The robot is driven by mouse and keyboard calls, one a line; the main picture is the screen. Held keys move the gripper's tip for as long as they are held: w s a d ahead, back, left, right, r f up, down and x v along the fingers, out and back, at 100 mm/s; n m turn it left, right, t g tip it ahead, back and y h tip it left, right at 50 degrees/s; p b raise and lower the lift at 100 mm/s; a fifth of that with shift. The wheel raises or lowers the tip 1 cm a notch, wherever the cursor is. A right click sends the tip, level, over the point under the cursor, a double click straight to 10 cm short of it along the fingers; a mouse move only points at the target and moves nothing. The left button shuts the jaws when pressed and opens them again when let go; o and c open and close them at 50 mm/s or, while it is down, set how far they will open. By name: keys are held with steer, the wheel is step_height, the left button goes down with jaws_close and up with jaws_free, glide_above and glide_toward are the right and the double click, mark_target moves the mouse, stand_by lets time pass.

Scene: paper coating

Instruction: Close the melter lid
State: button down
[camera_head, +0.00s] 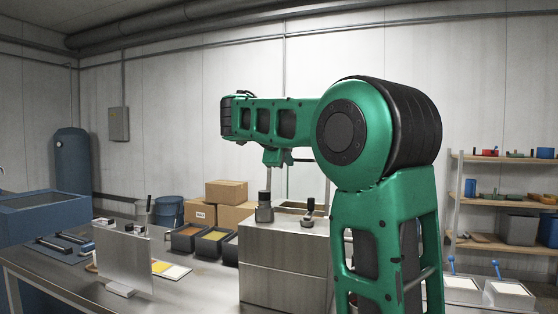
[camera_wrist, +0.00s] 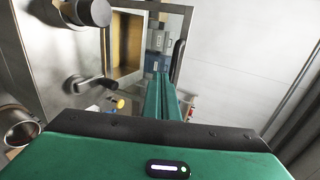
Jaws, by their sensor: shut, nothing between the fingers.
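The melter is a steel box (camera_head: 284,262) on the bench in the head view, with an opening in its top. In the wrist view its steel top (camera_wrist: 50,55) shows, with a tan-lined opening (camera_wrist: 127,45). A grey framed panel, seemingly the raised lid (camera_wrist: 176,22), stands beside the opening, with a dark bar-like handle (camera_wrist: 178,60). My green gripper (camera_wrist: 158,76) is shut and empty, and appears near the panel; I cannot tell whether it touches. In the head view my gripper (camera_head: 275,158) hangs above the melter. The lid is hard to make out there.
Dark fittings (camera_head: 264,207) (camera_head: 310,208) stand on the melter's top. Trays with coloured contents (camera_head: 212,240) sit left of it, and a thin upright plate (camera_head: 122,262) stands farther left. Cardboard boxes (camera_head: 226,192) are behind. Shelves (camera_head: 500,199) stand at the right.

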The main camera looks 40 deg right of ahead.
steer(key=shift+w+d+r, duration=0.1)
steer(key=shift+w+d, duration=0.25)
steer(key=shift+d, duration=0.25)
steer(key=shift+w+d+r, duration=0.1)
steer(key=shift+w+d, duration=0.2)
steer(key=shift+d, duration=0.3)
